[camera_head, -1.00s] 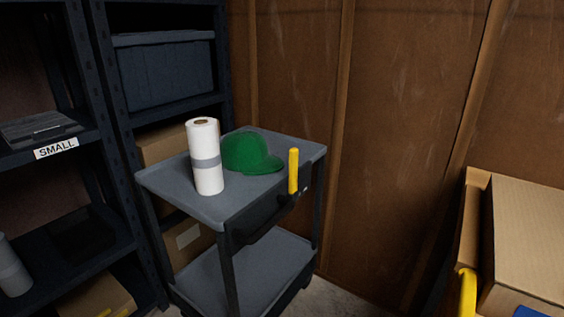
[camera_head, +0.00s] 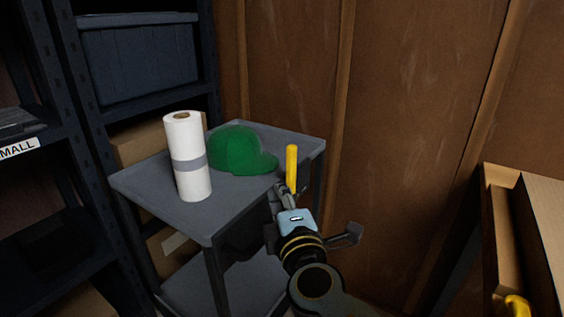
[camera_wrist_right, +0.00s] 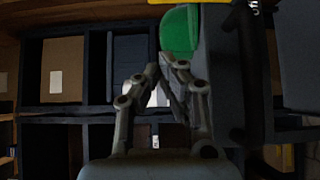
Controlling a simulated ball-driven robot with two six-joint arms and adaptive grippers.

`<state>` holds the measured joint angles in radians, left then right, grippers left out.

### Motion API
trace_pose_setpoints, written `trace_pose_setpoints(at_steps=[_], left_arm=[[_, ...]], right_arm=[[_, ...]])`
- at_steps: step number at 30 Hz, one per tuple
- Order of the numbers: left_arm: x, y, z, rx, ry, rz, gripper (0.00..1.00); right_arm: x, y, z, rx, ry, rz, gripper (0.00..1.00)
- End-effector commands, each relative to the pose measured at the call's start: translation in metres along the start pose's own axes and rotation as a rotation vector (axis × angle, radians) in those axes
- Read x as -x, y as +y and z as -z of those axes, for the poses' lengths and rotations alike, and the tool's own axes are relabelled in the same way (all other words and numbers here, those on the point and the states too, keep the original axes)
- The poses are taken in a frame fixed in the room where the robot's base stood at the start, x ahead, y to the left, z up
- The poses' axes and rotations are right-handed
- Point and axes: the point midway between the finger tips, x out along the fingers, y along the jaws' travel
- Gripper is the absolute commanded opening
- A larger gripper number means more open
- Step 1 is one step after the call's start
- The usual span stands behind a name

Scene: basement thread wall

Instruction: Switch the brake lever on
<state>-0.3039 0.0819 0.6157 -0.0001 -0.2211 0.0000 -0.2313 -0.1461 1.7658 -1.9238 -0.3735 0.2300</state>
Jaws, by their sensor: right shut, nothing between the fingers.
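The yellow brake lever (camera_head: 291,169) stands upright at the front right edge of the grey cart (camera_head: 240,212). In the right wrist view a yellow strip (camera_wrist_right: 190,2), probably the lever, is cut off by the top edge. My right gripper (camera_head: 281,188) reaches in from the bottom, with its fingertips by the lower part of the lever. I cannot tell from the head view whether they touch it. In the right wrist view the fingers (camera_wrist_right: 160,65) are together with nothing between them. The lever's lower end is hidden behind the gripper. My left gripper is out of view.
A green cap (camera_head: 238,150) and a white roll (camera_head: 186,160) stand on the cart top. Dark shelving (camera_head: 85,150) is at the left. A wooden wall (camera_head: 420,130) is behind. Cardboard boxes (camera_head: 535,215) are at the right.

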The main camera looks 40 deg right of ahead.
Motion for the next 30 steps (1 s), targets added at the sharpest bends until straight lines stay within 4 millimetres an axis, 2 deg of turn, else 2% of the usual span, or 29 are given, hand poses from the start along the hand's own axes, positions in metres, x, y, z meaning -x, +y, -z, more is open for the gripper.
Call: trace_pose_setpoints(at_steps=[5, 17, 18, 24, 30], left_arm=[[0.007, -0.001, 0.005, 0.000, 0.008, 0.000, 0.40], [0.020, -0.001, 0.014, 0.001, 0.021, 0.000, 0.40], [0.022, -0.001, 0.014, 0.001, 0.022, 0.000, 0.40], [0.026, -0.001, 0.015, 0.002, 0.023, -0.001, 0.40], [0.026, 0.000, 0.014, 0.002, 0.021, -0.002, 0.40]], right_arm=[[-0.019, 0.003, 0.000, 0.001, 0.001, -0.003, 0.00], [-0.102, 0.002, 0.000, 0.001, -0.001, -0.002, 0.00], [-0.106, 0.002, -0.006, 0.004, -0.001, -0.001, 0.00], [-0.123, 0.001, -0.023, 0.001, 0.000, 0.000, 0.00], [-0.128, 0.000, -0.029, 0.000, 0.000, 0.001, 0.00]])
